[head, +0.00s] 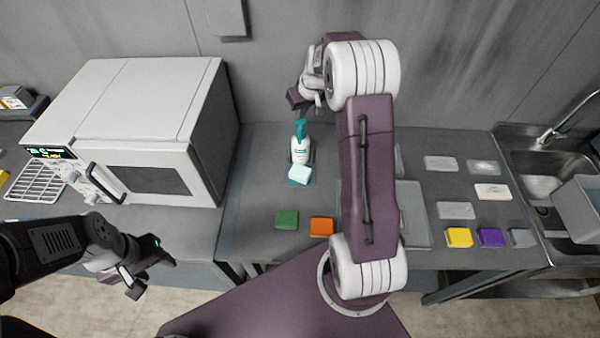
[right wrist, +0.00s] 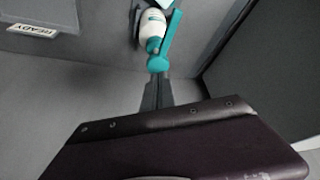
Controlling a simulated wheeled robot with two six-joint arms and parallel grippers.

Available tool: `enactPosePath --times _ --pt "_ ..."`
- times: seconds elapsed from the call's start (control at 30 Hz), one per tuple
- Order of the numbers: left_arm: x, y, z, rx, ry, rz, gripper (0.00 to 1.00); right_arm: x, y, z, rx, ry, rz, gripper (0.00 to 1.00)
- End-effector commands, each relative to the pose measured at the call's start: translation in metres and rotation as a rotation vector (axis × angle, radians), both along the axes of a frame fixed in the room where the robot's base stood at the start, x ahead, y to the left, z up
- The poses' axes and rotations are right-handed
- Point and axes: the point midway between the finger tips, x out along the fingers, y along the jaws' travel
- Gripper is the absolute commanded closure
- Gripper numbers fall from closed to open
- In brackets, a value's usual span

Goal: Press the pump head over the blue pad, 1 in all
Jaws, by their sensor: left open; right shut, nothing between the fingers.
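A white bottle (head: 300,150) with a teal pump head (head: 300,127) stands upright on the counter. A pale blue pad (head: 299,174) lies in front of it, over a teal patch. My right gripper (head: 317,104) is shut and empty, above and behind the pump head. In the right wrist view, its closed fingers (right wrist: 157,92) point at the teal pump head (right wrist: 158,64), with the bottle (right wrist: 152,28) beyond; I cannot tell whether they touch. My left gripper (head: 148,272) is open and empty, in front of the counter at lower left.
A white oven-like box (head: 150,115) stands left of the bottle. Green (head: 287,220) and orange (head: 321,227) pads lie near the front edge. Yellow (head: 459,237) and purple (head: 490,237) pads lie at right, beside a sink (head: 550,160). A wall sign (right wrist: 34,31) reads READY.

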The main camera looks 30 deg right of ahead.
Motion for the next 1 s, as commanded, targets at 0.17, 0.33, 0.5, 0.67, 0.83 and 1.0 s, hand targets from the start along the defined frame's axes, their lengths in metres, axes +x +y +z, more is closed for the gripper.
enactPosePath --times 0.17,0.33,0.5,0.67,0.83,1.0 --pt "0.000 0.000 0.000 0.000 0.000 0.000 0.50 0.000 0.000 0.000 0.000 -0.001 0.000 1.00" --pt "0.000 0.000 0.000 0.000 0.000 0.000 0.50 0.000 0.000 0.000 0.000 -0.001 0.000 1.00" --pt "0.000 0.000 0.011 0.000 0.000 0.000 0.50 0.000 0.000 0.013 -0.001 -0.002 0.000 1.00" --pt "0.000 0.000 0.028 0.000 0.000 0.000 0.50 0.000 0.000 0.034 -0.001 -0.002 0.001 1.00" --pt "0.000 0.000 0.045 0.000 0.000 0.000 0.50 0.000 0.000 0.055 -0.001 -0.001 0.001 1.00" --pt "0.000 0.000 0.049 0.000 0.000 0.000 0.50 0.000 0.000 0.061 -0.001 0.000 0.001 1.00"
